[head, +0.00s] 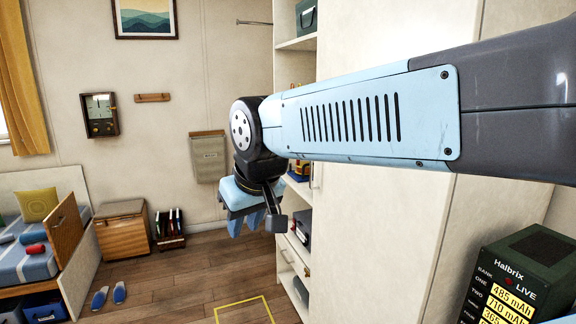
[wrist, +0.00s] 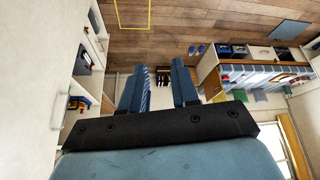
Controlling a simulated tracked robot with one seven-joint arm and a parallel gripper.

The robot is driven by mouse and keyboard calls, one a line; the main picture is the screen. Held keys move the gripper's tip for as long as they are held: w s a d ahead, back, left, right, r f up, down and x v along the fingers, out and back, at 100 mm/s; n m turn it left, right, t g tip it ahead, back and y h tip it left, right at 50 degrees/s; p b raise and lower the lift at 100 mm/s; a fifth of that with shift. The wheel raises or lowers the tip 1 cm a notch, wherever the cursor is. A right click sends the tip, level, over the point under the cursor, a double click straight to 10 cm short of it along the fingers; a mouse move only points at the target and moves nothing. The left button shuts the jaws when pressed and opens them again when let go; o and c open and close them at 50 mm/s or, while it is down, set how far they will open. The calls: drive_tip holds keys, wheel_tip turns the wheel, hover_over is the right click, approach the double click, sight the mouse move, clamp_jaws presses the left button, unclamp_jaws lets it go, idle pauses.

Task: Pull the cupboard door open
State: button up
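The tall cream cupboard stands at the centre right in the head view, and its plain door (head: 375,230) is partly hidden behind my arm. The door looks shut. A slim pale handle (head: 315,175) shows at the door's left edge; in the wrist view it appears at the left (wrist: 68,112). My gripper (head: 256,225) hangs left of the door edge in the head view, in front of the open shelves, pointing down. Its two blue fingers are apart with nothing between them, as the wrist view also shows (wrist: 160,85). It is not touching the handle.
Open shelves (head: 297,43) with boxes adjoin the door's left side. A yellow floor outline (head: 243,310) lies on bare wood. A bed (head: 45,245), a wooden box (head: 122,230) and a book crate (head: 170,228) stand left.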

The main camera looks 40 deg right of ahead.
drive_tip(key=w+d+f+n+g+h, duration=0.35)
drive_tip(key=w+d+n+h, duration=0.55)
drive_tip(key=w+d, duration=0.85)
drive_tip(key=w+d+f+n+g+h, duration=0.35)
drive_tip(key=w+d+n+h, duration=0.5)
drive_tip(key=w+d, duration=0.85)
drive_tip(key=shift+t, duration=0.3)
drive_tip(key=d, duration=1.2)
drive_tip(key=shift+w+f, duration=0.15)
drive_tip(key=shift+f, duration=0.1)
clamp_jaws()
